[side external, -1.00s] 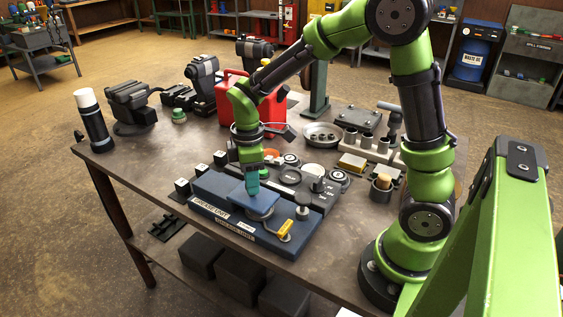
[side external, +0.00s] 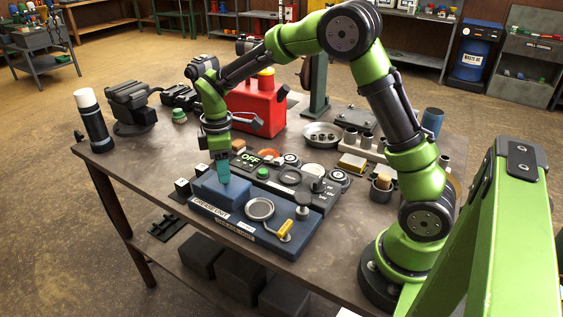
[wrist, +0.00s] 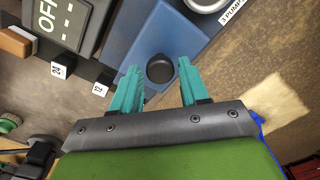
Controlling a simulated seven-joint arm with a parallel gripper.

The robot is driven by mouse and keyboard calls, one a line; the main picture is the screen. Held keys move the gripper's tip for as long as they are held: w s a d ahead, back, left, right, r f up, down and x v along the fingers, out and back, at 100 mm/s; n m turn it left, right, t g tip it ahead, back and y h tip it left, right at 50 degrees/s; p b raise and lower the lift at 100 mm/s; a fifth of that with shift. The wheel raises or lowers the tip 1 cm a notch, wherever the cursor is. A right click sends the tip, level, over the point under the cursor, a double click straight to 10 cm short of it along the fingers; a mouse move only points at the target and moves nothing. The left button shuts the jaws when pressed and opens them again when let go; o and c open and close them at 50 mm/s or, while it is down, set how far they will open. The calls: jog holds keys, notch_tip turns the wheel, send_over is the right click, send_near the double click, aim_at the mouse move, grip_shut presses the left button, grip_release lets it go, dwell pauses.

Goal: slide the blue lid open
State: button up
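The blue lid (side external: 237,197) sits at the left part of the dark blue grease unit (side external: 225,223) in the side external view. A round metal-rimmed port (side external: 260,209) lies uncovered to its right. My gripper (side external: 221,181) points down at the lid's left part. In the wrist view the lid (wrist: 150,30) has a round dark knob (wrist: 160,68). The fingers of my gripper (wrist: 160,76) stand on either side of the knob, with narrow gaps showing, so they look open. The fingertips' contact is hidden in the side external view.
A control panel marked OFF (side external: 250,158) stands just behind the grease unit. A yellow-handled part (side external: 285,229) and an upright knob (side external: 303,207) are on the unit's right part. A red can (side external: 257,105) stands farther back. Small white-faced blocks lie at the left.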

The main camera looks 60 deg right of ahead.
jog(key=shift+o, duration=1)
notch_tip(320, 180, up, 17)
jog(key=shift+r, duration=1.4)
dwell(1.3)
jog(key=s+d, duration=0.3)
jog(key=d, duration=0.5)
jog(key=s+d, duration=0.2)
jog(key=d, duration=0.6)
jog(key=shift+s, duration=0.4)
jog(key=shift+d, duration=0.1)
